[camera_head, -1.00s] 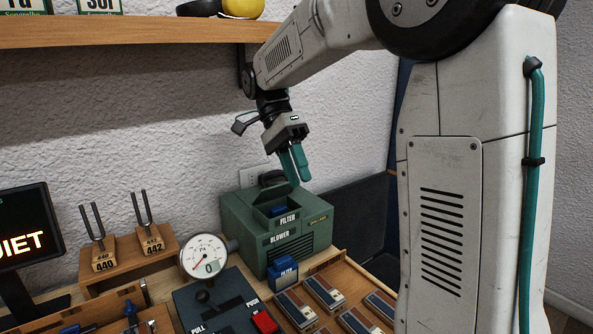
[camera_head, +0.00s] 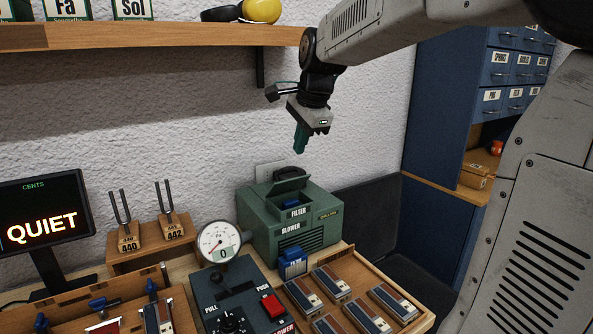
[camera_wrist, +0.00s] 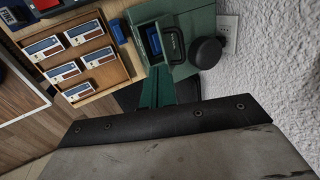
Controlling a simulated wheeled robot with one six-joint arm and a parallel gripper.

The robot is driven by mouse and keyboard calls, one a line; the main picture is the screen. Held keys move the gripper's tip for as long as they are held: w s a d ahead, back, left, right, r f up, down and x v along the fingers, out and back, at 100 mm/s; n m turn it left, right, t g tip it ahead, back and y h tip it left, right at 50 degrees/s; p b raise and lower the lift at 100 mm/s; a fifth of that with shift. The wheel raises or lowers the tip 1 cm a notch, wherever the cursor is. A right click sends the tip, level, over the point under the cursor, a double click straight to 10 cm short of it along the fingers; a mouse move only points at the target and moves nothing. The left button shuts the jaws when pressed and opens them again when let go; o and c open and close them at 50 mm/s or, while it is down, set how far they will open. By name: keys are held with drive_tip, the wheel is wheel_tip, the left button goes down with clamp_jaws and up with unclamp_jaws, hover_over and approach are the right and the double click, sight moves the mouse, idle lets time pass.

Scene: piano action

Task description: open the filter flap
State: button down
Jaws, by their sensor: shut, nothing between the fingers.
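The green blower box (camera_head: 322,211) stands on the bench against the wall and shows in the wrist view (camera_wrist: 200,35). Its filter flap (camera_head: 289,186) is tilted up at the top, and the recess below it is exposed. A blue piece (camera_head: 291,203) sits inside, also visible in the wrist view (camera_wrist: 153,40). The flap's dark handle shows in the wrist view (camera_wrist: 173,45). My gripper (camera_head: 300,150), with green fingers, hangs above the blower, apart from the flap. Its fingers are shut and empty, and they show in the wrist view (camera_wrist: 157,88).
A blue filter block (camera_head: 292,263) stands in front of the blower. A gauge (camera_head: 219,242) and a switch panel (camera_head: 235,295) are to its left. A tray (camera_head: 385,290) holds several small blocks. A wooden shelf (camera_head: 150,37) is on the wall.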

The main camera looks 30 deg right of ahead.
drive_tip(key=shift+t, duration=0.4)
drive_tip(key=x, duration=0.3)
drive_tip(key=d+x, duration=0.1)
drive_tip(key=x, duration=0.2)
drive_tip(key=w+x, duration=0.1)
drive_tip(key=x, duration=0.3)
drive_tip(key=shift+d+r, duration=0.15)
drive_tip(key=shift+d, duration=0.05)
